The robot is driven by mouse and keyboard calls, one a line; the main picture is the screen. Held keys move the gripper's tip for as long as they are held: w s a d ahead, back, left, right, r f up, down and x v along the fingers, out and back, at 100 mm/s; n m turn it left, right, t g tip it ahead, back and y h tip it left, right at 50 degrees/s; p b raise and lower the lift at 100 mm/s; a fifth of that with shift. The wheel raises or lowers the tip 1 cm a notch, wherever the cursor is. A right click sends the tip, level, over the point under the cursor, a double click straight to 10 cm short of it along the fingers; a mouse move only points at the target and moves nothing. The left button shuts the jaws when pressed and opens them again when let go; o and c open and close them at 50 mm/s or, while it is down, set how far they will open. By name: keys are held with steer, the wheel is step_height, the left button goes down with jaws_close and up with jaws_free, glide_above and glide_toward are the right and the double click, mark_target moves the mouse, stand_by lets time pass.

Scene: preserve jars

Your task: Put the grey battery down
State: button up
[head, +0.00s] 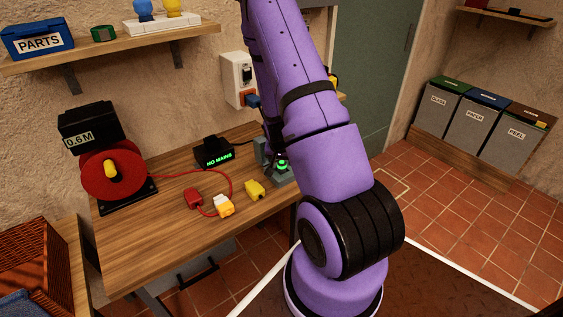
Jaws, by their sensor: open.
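I cannot make out a grey battery for certain. A small grey upright piece (260,151) stands at the table's back right corner, partly behind my purple arm. Beside it a dark part with glowing green rings (282,163) sits above a grey base (284,180); what these are is unclear. My arm rises from the lower right and leaves the picture at the top.
The wooden table (150,245) holds a red cable reel (90,180), a "NO MAINS" display (213,153), a red connector (193,198), a white-and-orange connector (224,207) and a yellow block (255,190). Its front is clear. Bins (480,122) stand far right.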

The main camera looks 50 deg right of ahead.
steer(key=s+a+r+n+t+y, duration=0.1)
steer(key=a+r+n, duration=0.1)
steer(key=a+r, duration=0.6)
steer(key=s+a+r+n+y, duration=0.1)
steer(key=a+r, duration=0.3)
steer(key=r, duration=0.8)
steer(key=a+r+n+t+y, duration=0.1)
steer(key=a+r+n, duration=0.1)
steer(key=a+r, duration=0.55)
steer(key=s+a+r+n, duration=0.3)
steer(key=s+a+r, duration=0.2)
steer(key=s+r, duration=0.2)
steer(key=s+a+r+n+t, duration=0.1)
steer(key=s+a+r+n, duration=0.2)
steer(key=s+a+r, duration=0.2)
steer(key=s+r, duration=0.3)
steer(key=s, duration=0.1)
steer(key=shift+s+a+n+y, duration=0.25)
steer(key=shift+a+n+y, duration=0.05)
